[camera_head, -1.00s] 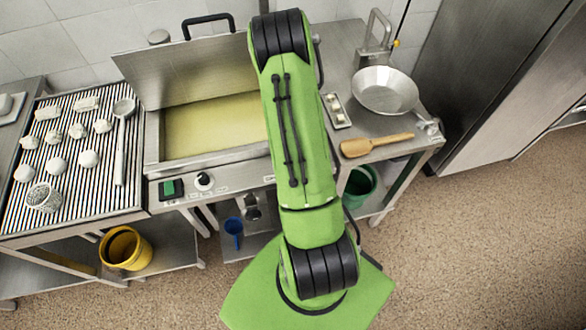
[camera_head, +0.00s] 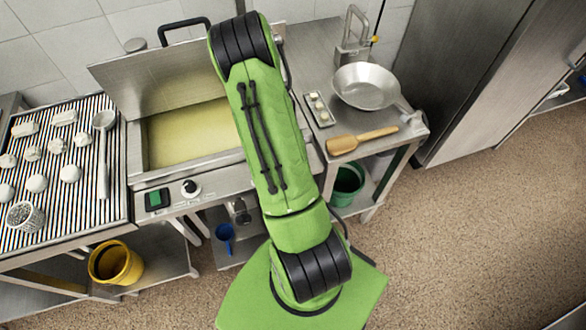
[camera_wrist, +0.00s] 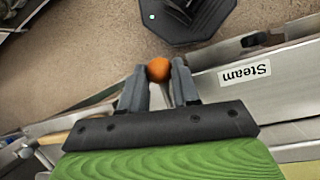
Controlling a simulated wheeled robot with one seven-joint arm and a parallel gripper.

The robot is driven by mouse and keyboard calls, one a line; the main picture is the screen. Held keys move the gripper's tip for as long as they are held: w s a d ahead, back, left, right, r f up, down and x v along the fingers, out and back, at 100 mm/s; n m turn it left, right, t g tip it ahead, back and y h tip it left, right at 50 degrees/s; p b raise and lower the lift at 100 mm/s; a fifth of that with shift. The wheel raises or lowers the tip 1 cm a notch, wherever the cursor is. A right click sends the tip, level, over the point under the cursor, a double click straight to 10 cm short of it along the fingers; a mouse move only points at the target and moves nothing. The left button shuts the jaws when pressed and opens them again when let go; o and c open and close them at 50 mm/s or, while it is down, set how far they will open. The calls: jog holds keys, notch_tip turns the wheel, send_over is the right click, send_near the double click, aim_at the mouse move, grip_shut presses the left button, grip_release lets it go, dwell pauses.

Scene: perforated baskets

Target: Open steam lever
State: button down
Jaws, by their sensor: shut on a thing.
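In the wrist view, my gripper (camera_wrist: 158,84) is shut on the round orange knob (camera_wrist: 158,69) of the steam lever. The knob sits between the two grey fingertips, and a pale stem shows just below it. The rest of the lever is hidden by the fingers. A white label reading "Steam" (camera_wrist: 244,74) is upside down on the steel front panel, to the right of the fingers. In the head view, my green arm hides the gripper and lever.
An open steel basin with a raised lid (camera_head: 150,82) stands behind my arm. Left is a slatted rack (camera_head: 95,205) with white pieces. Right are a metal bowl (camera_head: 366,86) and a wooden spatula (camera_head: 362,139). A yellow bucket (camera_head: 117,265) is below. Floor at right is clear.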

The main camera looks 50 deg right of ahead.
jog(key=shift+d, duration=0.1)
jog(key=c, duration=0.8)
grip_release()
jog(key=p+v, duration=0.1)
jog(key=v, duration=1.4)
jog(key=shift+w+r, duration=0.25)
jog(key=shift+r, duration=0.1)
